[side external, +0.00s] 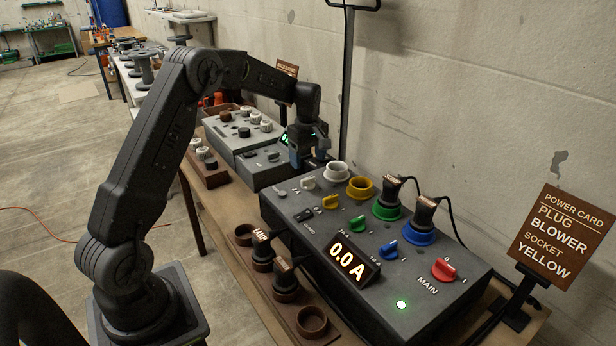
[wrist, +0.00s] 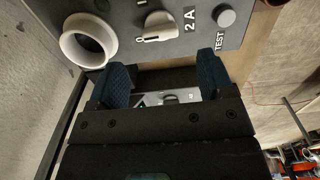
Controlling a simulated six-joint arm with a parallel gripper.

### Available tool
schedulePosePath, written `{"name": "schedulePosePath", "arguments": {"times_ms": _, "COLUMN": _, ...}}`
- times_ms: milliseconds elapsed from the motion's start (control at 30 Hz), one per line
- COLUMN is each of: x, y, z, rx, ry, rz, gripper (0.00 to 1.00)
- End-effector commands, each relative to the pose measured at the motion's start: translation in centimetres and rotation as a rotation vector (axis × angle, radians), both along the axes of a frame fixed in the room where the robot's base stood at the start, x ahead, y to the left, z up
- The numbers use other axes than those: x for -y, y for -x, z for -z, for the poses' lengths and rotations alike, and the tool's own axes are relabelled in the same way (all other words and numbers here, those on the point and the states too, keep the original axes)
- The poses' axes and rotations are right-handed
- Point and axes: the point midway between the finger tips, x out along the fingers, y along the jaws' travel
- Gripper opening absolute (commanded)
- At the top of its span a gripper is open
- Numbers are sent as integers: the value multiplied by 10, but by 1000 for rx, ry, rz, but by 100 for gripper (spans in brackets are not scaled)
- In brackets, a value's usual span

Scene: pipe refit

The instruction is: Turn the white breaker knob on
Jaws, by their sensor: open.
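The white breaker knob (side external: 308,184) sits on the top of the grey power box (side external: 290,208), near its far left end, in front of the white socket ring (side external: 337,172). In the wrist view the white knob (wrist: 158,26) is at the top centre, beside a "2 A" label. My gripper (side external: 309,151) is open and empty, above the gap just beyond the box's far end. In the wrist view its two blue fingers (wrist: 164,80) are apart, with the knob beyond them and not between them.
Yellow (side external: 334,202), green (side external: 358,223) and blue (side external: 388,249) knobs and a red MAIN knob (side external: 443,269) share the box top. Two black plugs (side external: 424,213) stand in the green and blue sockets. A lit display (side external: 349,261) reads 0.0A. A smaller grey panel (side external: 262,163) lies behind.

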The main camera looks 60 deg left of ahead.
Motion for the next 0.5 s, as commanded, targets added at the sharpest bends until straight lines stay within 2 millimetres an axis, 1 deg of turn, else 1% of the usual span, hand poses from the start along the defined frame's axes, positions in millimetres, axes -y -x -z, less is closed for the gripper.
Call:
{"name": "schedulePosePath", "arguments": {"times_ms": 33, "x": 1, "y": 1, "z": 12, "rx": -6, "ry": 3, "rz": 1, "gripper": 74}}
{"name": "schedulePosePath", "arguments": {"times_ms": 200, "x": 1, "y": 1, "z": 41, "rx": -3, "ry": 2, "rz": 1, "gripper": 74}}
{"name": "schedulePosePath", "arguments": {"times_ms": 300, "x": 1, "y": 0, "z": 53, "rx": -2, "ry": 1, "rz": 1, "gripper": 74}}
{"name": "schedulePosePath", "arguments": {"times_ms": 500, "x": 0, "y": 0, "z": 64, "rx": -1, "ry": 0, "rz": 1, "gripper": 74}}
